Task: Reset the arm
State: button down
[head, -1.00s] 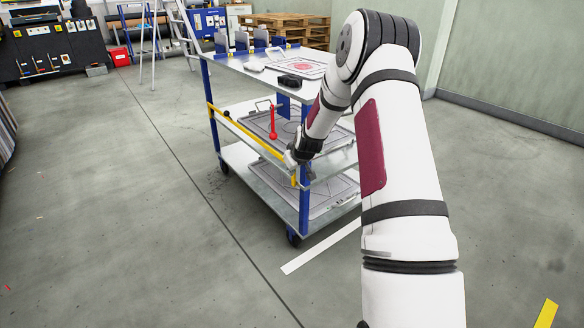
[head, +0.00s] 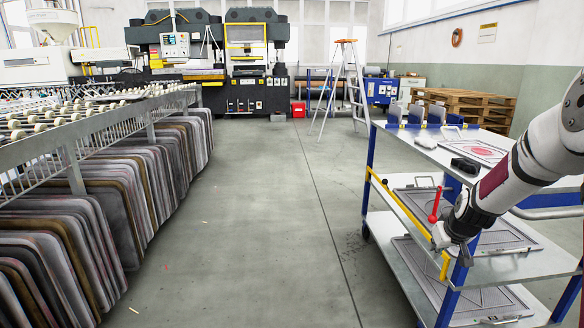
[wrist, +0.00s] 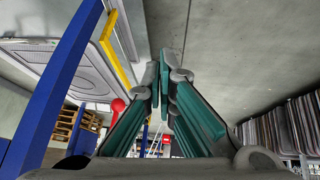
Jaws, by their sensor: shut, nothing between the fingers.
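My arm reaches in from the right edge of the head view, bent downward. My gripper (head: 441,238) is at its lower end, at the near left corner of the blue and white cart (head: 402,250), beside the yellow bar (head: 404,207). In the wrist view my gripper (wrist: 163,75) shows its green-padded fingers together with nothing between them. A blue cart post (wrist: 60,85) and the yellow bar (wrist: 119,50) stand to their left. I cannot tell whether the gripper touches the cart.
A red-knobbed lever (head: 435,204) stands near the gripper. Flat trays (head: 505,305) lie on the cart's shelves. A roller conveyor (head: 75,150) with several panels beneath lines the left. A stepladder (head: 345,85) and machines stand behind. The middle floor (head: 260,220) is clear.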

jog(key=s+a+r+g, duration=0.2)
jog(key=s+a+r, duration=0.6)
jog(key=s, duration=0.2)
jog(key=s+a+r+g, duration=0.1)
jog(key=s+a+r, duration=0.7)
jog(key=s, duration=0.3)
jog(key=s+a+r+g+y, duration=0.1)
jog(key=s+a+g, duration=0.15)
jog(key=s, duration=1.15)
jog(key=s+a+r+g, duration=0.1)
jog(key=s+a, duration=0.3)
jog(key=s, duration=1)
notch_tip(320, 180, up, 31)
jog(key=t+p, duration=0.4)
jog(key=p, duration=2.6)
jog(key=shift+w+d, duration=0.25)
jog(key=shift+w, duration=0.05)
